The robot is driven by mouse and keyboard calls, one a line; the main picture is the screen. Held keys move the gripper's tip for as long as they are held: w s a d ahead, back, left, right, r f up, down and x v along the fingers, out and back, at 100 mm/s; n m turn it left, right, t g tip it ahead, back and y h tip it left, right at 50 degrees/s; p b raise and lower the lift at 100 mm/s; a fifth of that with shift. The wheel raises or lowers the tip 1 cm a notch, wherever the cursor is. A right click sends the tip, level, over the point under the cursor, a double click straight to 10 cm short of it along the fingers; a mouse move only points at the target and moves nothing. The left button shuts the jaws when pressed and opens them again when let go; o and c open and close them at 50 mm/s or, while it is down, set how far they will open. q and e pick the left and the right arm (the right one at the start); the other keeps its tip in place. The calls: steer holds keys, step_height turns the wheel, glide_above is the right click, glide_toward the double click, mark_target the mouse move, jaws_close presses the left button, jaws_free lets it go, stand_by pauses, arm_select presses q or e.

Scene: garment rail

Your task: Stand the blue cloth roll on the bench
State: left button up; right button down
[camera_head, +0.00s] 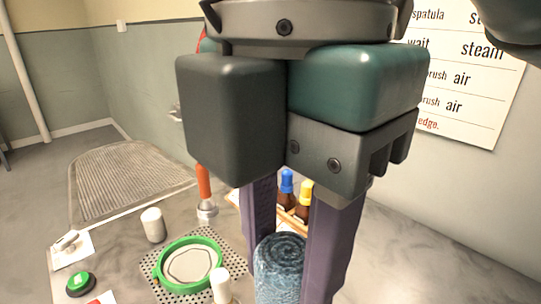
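The blue cloth roll (279,272) is upright at the bottom centre, its spiral top end facing up. Its lower end is cut off by the frame, so I cannot tell whether it touches the bench (400,255). My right gripper (295,265) points down from above, with one finger at the roll's left far side and the other across its right side. The fingers appear closed on the roll, with no clear gap. My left gripper is not in view.
A green ring-shaped holder (163,272) sits on a perforated mat left of the roll, with a white cylinder (220,287) beside it. Another white cylinder (153,225), a green button (80,284) and an orange-handled tool (204,188) stand farther left. Capped bottles (287,186) are behind the fingers. Bench to the right is clear.

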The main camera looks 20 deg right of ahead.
step_height(320, 180, down, 15)
steer(key=b, duration=0.3)
steer(key=shift+b, duration=0.3)
step_height(320, 180, down, 4)
steer(key=shift+f+b, duration=0.1)
steer(key=shift+b, duration=0.4)
steer(key=shift+f, duration=0.3)
steer(key=shift+c, duration=2.1)
jaws_free()
steer(key=shift+f, duration=0.1)
